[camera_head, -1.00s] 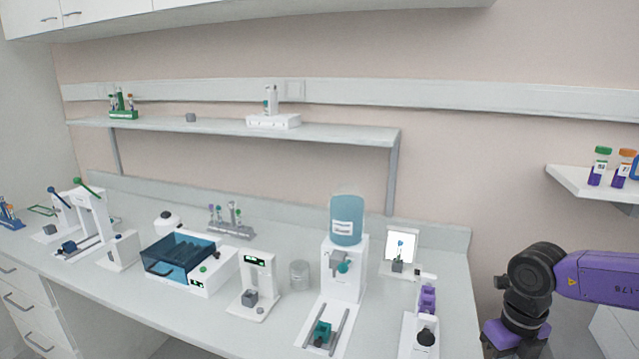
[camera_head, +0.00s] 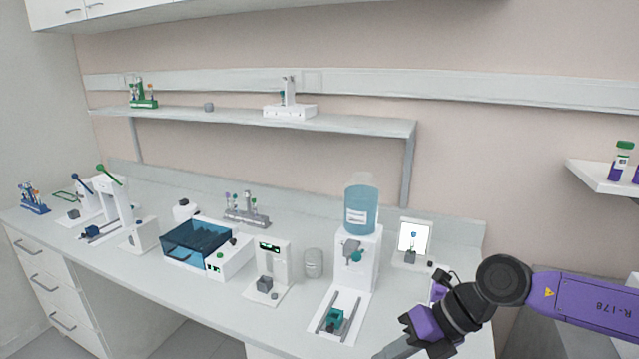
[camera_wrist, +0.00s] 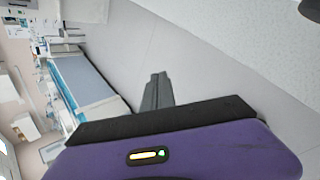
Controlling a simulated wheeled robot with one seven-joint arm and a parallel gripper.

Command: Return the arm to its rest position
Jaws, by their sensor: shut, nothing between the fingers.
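My arm (camera_head: 575,299), purple and black, reaches in from the right edge of the head view. My gripper (camera_head: 385,352) is at the bottom of the head view, in front of the bench's right part, and is cut off by the lower edge. In the wrist view its grey fingers (camera_wrist: 157,92) are together with nothing between them, pointing over pale floor. The gripper is shut and empty and touches nothing that I can see.
The white bench (camera_head: 150,262) holds a blue-lidded box (camera_head: 197,243), a dispenser with a blue bottle (camera_head: 361,210) and a small lit panel (camera_head: 413,238) close behind my arm. A shelf (camera_head: 230,119) runs above. A wall shelf with tubes (camera_head: 600,178) is at right.

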